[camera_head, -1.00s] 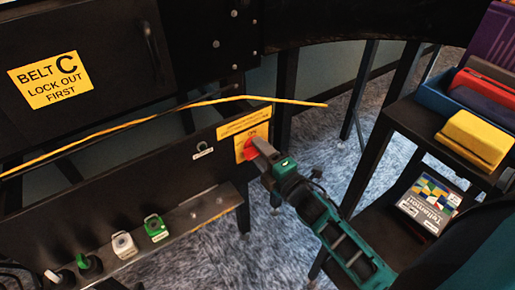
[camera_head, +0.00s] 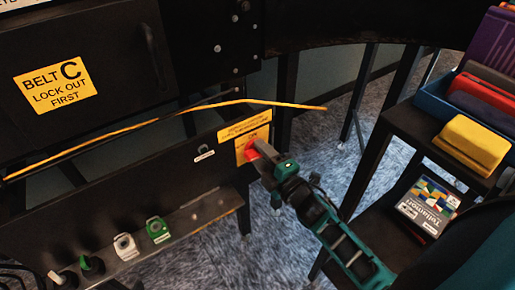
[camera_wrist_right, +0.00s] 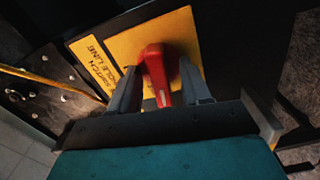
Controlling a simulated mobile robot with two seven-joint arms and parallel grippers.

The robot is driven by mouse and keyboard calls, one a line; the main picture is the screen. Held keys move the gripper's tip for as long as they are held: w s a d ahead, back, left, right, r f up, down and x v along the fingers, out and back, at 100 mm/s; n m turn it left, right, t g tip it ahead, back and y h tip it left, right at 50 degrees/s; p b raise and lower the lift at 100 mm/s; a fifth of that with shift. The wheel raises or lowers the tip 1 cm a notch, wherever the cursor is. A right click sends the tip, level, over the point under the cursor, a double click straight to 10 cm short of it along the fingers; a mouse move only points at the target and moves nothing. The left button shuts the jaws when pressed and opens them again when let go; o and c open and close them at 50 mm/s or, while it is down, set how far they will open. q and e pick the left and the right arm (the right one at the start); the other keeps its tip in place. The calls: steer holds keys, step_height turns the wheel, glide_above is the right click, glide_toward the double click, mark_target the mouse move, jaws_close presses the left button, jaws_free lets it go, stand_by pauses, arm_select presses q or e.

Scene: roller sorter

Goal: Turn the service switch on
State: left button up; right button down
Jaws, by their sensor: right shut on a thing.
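The service switch has a red handle (camera_head: 250,150) on a yellow plate (camera_head: 240,153) at the right end of the black frame. In the right wrist view the red handle (camera_wrist_right: 158,72) stands in front of the yellow plate (camera_wrist_right: 115,52), with its lower part between my fingers. My right gripper (camera_head: 258,151) is shut on the red handle; it also shows in the right wrist view (camera_wrist_right: 162,92). The fingers hide part of the handle and the plate's lettering. My left gripper is not in view.
A yellow rod (camera_head: 250,102) runs across above the frame.

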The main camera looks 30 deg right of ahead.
steer(key=m+p, duration=0.1)
steer(key=m, duration=0.1)
steer(key=m+p, duration=0.1)
steer(key=m, duration=0.1)
steer(key=m+p, duration=0.1)
steer(key=m, duration=0.1)
steer(key=shift+w+a+r+m, duration=0.2)
steer(key=shift+w+r+m, duration=0.05)
steer(key=shift+w+m, duration=0.15)
steer(key=m+p, duration=0.1)
steer(key=m, duration=0.3)
steer(key=shift+m+p, duration=0.6)
steer(key=shift+m, duration=2.8)
steer(key=c, duration=1.1)
jaws_free()
steer(key=shift+o, duration=0.5)
steer(key=shift+s+f+p, duration=0.1)
steer(key=shift+s+p, duration=0.6)
steer(key=shift+p, duration=0.1)
steer(key=shift+s, duration=0.35)
steer(key=s, duration=0.1)
steer(key=s+p, duration=0.1)
steer(key=s, duration=0.2)
steer(key=shift+s+d+f+p, duration=0.15)
steer(key=shift+s+d+p, duration=0.15)
steer(key=shift+d+p, duration=0.1)
